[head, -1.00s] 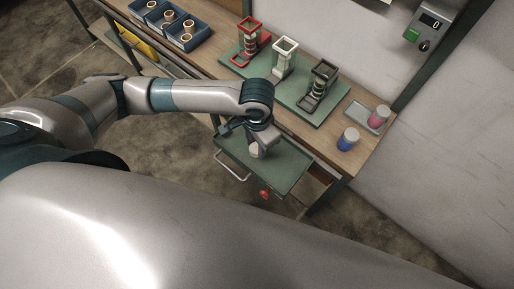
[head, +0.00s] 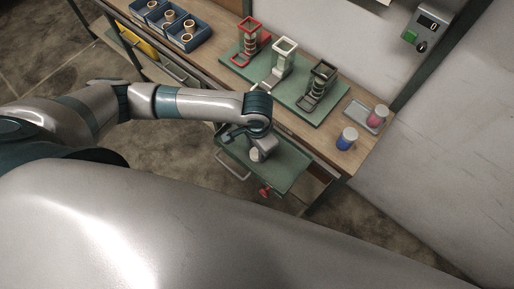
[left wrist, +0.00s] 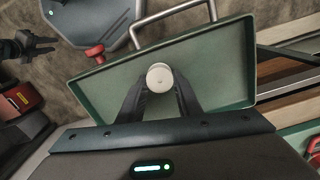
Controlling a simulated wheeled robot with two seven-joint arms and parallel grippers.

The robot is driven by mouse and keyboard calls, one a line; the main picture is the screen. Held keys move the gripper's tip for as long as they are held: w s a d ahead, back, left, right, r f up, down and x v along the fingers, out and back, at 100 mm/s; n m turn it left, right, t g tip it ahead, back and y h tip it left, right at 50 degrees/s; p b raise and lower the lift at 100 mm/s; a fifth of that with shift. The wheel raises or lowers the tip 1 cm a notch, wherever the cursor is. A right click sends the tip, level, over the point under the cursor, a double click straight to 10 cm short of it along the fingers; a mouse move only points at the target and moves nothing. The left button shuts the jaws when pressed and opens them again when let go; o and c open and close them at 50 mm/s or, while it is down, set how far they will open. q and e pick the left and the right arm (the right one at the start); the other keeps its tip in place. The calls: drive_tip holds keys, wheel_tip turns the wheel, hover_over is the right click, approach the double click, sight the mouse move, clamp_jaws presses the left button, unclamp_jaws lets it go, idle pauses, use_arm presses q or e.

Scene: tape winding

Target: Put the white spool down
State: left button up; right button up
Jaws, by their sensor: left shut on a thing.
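The white spool (left wrist: 159,77) shows end-on in the left wrist view, between the fingertips of my left gripper (left wrist: 160,92). In the head view the white spool (head: 256,155) is at the tip of my left gripper (head: 259,150), low over the green tray (head: 287,172). The tray's green floor and rim also show in the left wrist view (left wrist: 226,62). My left gripper is shut on the spool. I cannot tell whether the spool touches the tray floor. My right gripper is not seen in the head view.
On the bench, a green board (head: 291,93) carries a red, a white and a black stand. A blue spool (head: 347,138) and a pink spool (head: 377,116) stand at the right end. Blue bins (head: 187,36) are at the back left. A red knob (head: 265,191) is by the tray's front edge.

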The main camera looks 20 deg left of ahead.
sight(257, 152)
use_arm(q)
drive_tip(key=shift+f, duration=0.1)
drive_tip(key=o, duration=0.8)
drive_tip(key=shift+o, duration=1.1)
drive_tip(key=shift+r, duration=0.6)
wheel_tip(257, 152, up, 11)
drive_tip(key=b, duration=0.2)
drive_tip(key=shift+b, duration=0.3)
